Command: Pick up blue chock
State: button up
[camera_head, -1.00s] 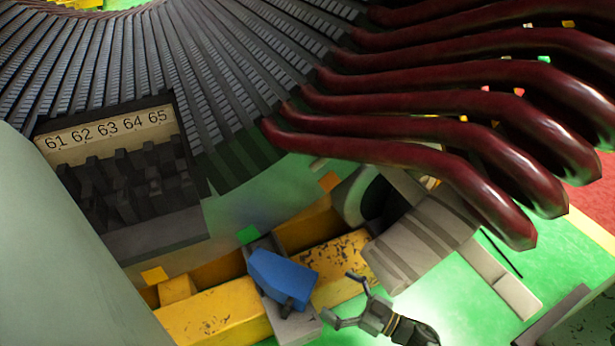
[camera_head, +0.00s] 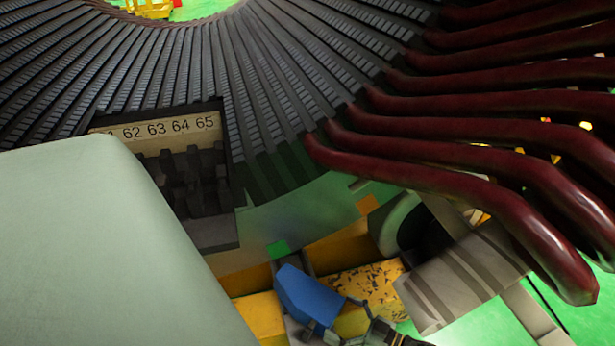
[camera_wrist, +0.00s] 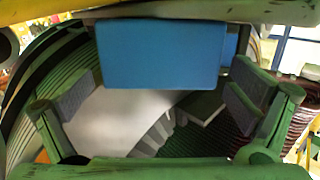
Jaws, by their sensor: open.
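The blue chock (camera_head: 307,293) rests on a grey support (camera_head: 297,335) beside the yellow beam, low in the head view. My gripper (camera_head: 331,316) is open just right of and below the chock in that view, with its fingers beside the chock's lower end. In the wrist view the blue chock (camera_wrist: 160,53) fills the upper middle. It lies between and above the two spread finger pads of my gripper (camera_wrist: 158,98) there. I cannot tell whether either finger touches it.
The yellow beam (camera_head: 365,285) runs behind the chock. A grey block (camera_head: 462,275) stands to the right. Dark red coil bars (camera_head: 470,185) hang over the right side. A numbered tray (camera_head: 190,127) with dark pieces sits by the ribbed stator core (camera_head: 330,60). A small green square (camera_head: 278,248) lies close behind.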

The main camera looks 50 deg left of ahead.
jog(key=shift+s+a, duration=0.15)
jog(key=shift+a, duration=0.35)
jog(key=shift+c, duration=0.4)
jog(key=c, duration=1.1)
jog(key=shift+r, duration=0.1)
jog(key=shift+c, duration=0.2)
